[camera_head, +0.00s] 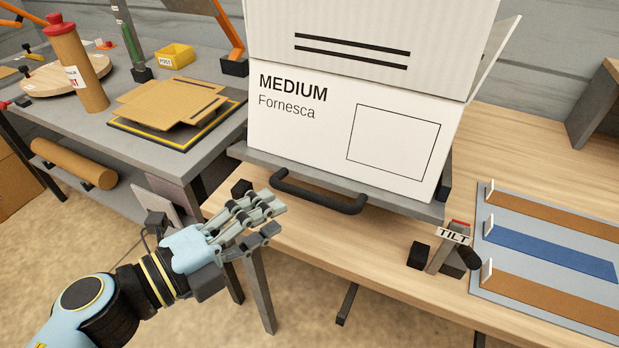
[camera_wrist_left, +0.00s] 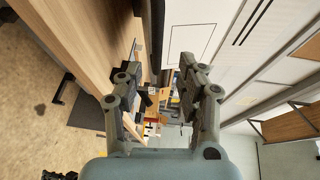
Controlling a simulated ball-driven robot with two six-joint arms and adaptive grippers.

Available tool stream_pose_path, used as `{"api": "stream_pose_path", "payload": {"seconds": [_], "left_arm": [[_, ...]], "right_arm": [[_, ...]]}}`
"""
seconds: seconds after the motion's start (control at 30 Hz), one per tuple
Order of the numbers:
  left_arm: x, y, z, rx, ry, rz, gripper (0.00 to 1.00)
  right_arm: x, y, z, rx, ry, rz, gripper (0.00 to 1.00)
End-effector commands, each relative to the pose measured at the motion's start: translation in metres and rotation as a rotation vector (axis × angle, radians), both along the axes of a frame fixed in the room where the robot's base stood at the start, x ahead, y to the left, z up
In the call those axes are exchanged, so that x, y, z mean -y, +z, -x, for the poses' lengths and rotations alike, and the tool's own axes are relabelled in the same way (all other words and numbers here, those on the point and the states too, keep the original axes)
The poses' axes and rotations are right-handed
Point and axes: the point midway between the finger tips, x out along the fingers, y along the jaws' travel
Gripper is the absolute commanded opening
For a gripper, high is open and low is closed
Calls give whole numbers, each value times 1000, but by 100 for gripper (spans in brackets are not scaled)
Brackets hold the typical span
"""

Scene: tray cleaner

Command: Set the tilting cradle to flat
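The tilting cradle (camera_head: 408,207) is a grey platform with a black bar handle (camera_head: 318,197) along its front, on the wooden bench. A large white carton marked MEDIUM (camera_head: 335,140) stands on it and hides most of it; its exact angle is hard to judge. A lever post with a TILT label (camera_head: 452,236) and a black knob stands to the right of the cradle, at the bench front. My left gripper (camera_head: 275,214) is open and empty, to the left of the handle and apart from it. Its spread fingers also show in the left wrist view (camera_wrist_left: 158,75). My right gripper is not in view.
A striped mat (camera_head: 487,270) with brown and blue bands lies to the right of the lever. A grey table (camera_head: 185,160) on the left holds flat cardboard (camera_head: 170,100), a tube (camera_head: 77,62) and a yellow bin (camera_head: 176,56). Floor shows between the tables.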

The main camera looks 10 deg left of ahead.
Motion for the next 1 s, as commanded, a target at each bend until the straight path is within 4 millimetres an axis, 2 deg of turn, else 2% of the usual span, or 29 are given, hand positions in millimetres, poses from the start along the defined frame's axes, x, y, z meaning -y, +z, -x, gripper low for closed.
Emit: {"api": "stream_pose_path", "payload": {"seconds": [0.2,0.4,0.8,0.87,1.0], "left_arm": [[30,-3,-36,1,3,5,38],[49,-7,-58,-1,2,3,38],[56,-8,-66,-2,2,2,38],[56,-8,-66,-2,2,2,33],[56,-8,-66,-2,2,2,15]], "right_arm": [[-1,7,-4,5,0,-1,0],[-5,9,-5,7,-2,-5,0],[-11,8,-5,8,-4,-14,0],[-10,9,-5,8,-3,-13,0],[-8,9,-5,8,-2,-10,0]]}}
